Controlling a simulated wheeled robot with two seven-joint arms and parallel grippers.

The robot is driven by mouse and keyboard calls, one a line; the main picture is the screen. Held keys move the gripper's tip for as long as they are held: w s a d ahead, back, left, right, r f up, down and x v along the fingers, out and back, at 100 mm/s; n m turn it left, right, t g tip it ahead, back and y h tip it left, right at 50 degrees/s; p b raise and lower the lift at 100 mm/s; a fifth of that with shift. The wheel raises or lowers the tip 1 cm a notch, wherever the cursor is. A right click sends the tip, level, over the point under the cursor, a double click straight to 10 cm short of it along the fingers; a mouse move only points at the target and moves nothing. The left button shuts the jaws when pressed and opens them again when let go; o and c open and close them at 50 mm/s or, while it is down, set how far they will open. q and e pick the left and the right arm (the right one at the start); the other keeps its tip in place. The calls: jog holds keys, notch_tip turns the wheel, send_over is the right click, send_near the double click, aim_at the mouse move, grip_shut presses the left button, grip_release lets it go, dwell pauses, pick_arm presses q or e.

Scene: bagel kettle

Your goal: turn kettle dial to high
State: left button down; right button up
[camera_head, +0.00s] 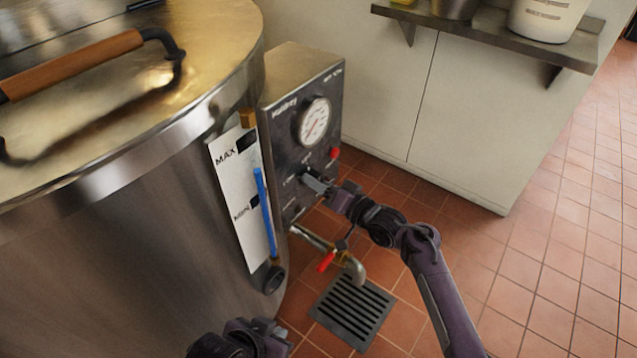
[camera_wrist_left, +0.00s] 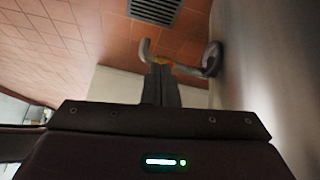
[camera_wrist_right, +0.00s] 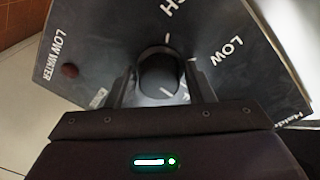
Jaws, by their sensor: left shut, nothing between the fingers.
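The kettle's dial is a round black knob (camera_wrist_right: 158,76) on the dark control panel (camera_wrist_right: 105,50), with LOW and a partly cut-off HIGH lettered near it. My right gripper (camera_wrist_right: 158,90) has its parted fingers on either side of the dial; contact cannot be told. In the head view my right gripper (camera_head: 320,185) is at the lower panel and largely hides the dial. The dial's setting is not clear. My left gripper (camera_head: 262,335) is low by the kettle (camera_head: 130,250); in the left wrist view its fingers (camera_wrist_left: 160,85) are together and empty.
A gauge (camera_head: 314,122) sits above the dial on the panel. A drain pipe with a red-handled valve (camera_head: 327,262) projects below, over a floor grate (camera_head: 352,312). A metal shelf (camera_head: 480,32) hangs on the back wall. The tiled floor (camera_head: 540,250) on the right is clear.

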jog(key=c, duration=0.6)
jog(key=shift+c, duration=0.2)
